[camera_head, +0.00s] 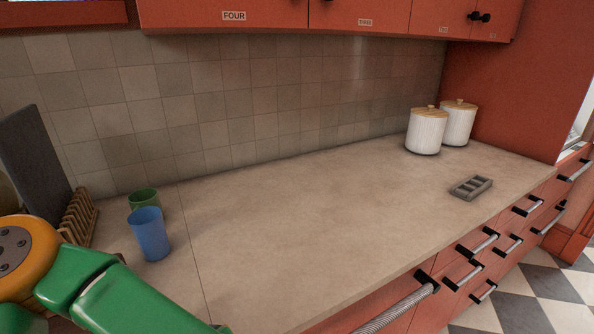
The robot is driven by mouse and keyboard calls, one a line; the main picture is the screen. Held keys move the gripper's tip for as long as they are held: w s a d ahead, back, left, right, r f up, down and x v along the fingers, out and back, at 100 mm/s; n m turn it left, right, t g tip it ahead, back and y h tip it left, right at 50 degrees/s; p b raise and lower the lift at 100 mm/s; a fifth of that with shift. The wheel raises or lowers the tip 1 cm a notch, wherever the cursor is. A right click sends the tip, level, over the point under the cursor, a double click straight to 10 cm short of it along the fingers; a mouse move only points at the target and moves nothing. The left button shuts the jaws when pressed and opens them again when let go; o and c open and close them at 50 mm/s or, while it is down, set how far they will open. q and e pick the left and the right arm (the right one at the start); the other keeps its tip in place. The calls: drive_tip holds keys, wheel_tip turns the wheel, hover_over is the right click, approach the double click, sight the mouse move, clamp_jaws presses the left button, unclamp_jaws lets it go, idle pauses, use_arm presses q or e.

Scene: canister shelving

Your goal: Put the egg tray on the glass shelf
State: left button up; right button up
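The egg tray (471,187) looks like a small grey tray with several compartments. It lies on the countertop at the right, near the front edge. No glass shelf can be made out in this view. A green and orange arm of mine comes in from the lower left, and its gripper is out of the picture. My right arm and gripper are not in view. Nothing touches the tray.
Two white canisters (427,131) with wooden lids stand at the back right. A blue cup (150,233), a green cup (144,201) and a wooden rack (79,217) stand at the left. The middle of the countertop (310,220) is clear. Red cabinets hang above.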

use_arm(q)
wheel_tip(320, 180, down, 4)
drive_tip(key=shift+r+b, duration=0.2)
drive_tip(key=shift+b, duration=0.4)
drive_tip(key=shift+r, duration=0.1)
wheel_tip(320, 180, up, 7)
drive_tip(key=p, duration=0.3)
drive_tip(key=shift+p, duration=0.4)
wheel_tip(320, 180, down, 7)
drive_tip(key=b, duration=0.3)
drive_tip(key=shift+b, duration=0.3)
drive_tip(key=shift+f, duration=0.3)
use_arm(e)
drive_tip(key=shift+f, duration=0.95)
